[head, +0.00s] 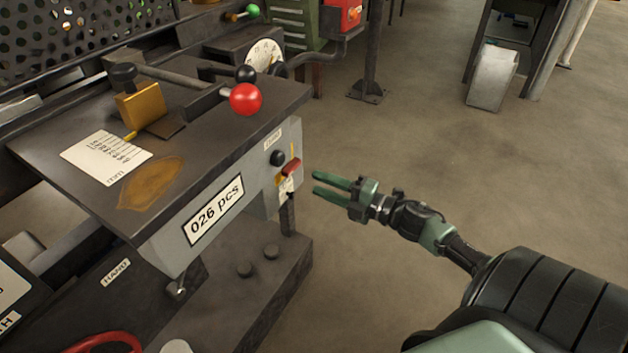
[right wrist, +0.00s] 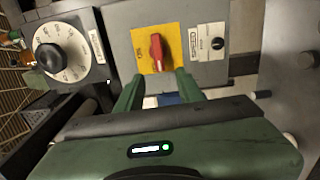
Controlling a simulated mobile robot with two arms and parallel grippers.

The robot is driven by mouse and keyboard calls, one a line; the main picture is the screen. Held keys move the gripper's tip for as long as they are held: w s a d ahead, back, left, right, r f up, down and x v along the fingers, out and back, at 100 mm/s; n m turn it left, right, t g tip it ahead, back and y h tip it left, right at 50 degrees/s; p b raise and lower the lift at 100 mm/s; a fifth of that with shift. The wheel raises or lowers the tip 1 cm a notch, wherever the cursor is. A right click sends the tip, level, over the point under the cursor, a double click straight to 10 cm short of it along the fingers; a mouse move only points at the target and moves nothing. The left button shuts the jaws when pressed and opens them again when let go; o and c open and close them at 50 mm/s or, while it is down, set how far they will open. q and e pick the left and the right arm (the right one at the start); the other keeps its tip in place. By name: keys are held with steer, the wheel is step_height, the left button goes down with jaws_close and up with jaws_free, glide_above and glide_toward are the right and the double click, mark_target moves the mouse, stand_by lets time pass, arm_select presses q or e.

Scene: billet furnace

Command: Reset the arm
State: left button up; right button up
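My right gripper (head: 318,183) reaches in from the right in the head view, its two green fingers apart and nothing between them. Its tips are just right of the machine's front panel, near a red rotary switch (head: 291,168). In the right wrist view the same gripper (right wrist: 160,76) is open. There the red switch (right wrist: 156,51) sits on a yellow plate (right wrist: 142,38) just beyond the fingertips; I see no clear contact. My left gripper is not in view.
The machine's dark table (head: 215,115) carries a red ball knob (head: 245,99), a brass block (head: 141,104) and a paper card (head: 106,158). A black knob with a dial (right wrist: 50,57) is left in the wrist view. Open floor (head: 430,130) lies right of the machine.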

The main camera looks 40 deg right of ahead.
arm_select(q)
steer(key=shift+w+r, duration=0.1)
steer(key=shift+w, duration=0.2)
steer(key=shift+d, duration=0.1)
